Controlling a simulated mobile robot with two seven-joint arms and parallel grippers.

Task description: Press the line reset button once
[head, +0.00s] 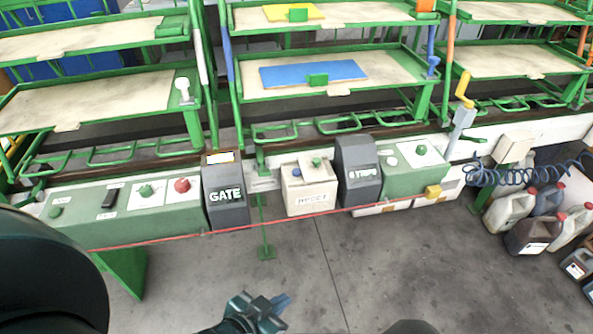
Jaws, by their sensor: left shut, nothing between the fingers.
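A green control panel (100,226) at the left carries a green button (55,212), a black switch (109,198), another green button (145,190) and a red button (182,185). A white box (308,196) at centre has a small blue-green button (316,162) on top. A second green panel (410,177) to the right has a white button (392,161) and a green button (421,150). I cannot read which one is the line reset. My left gripper (274,304) is shut and empty at the bottom, below and apart from the panels. My right gripper is not in view.
Dark blocks marked GATE (226,194) and STRIPS (358,172) stand beside the white box. A red cord (270,224) runs along the panel front. Green racks (330,90) rise behind. Jugs (530,234) and a blue coiled hose (510,177) are at the right.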

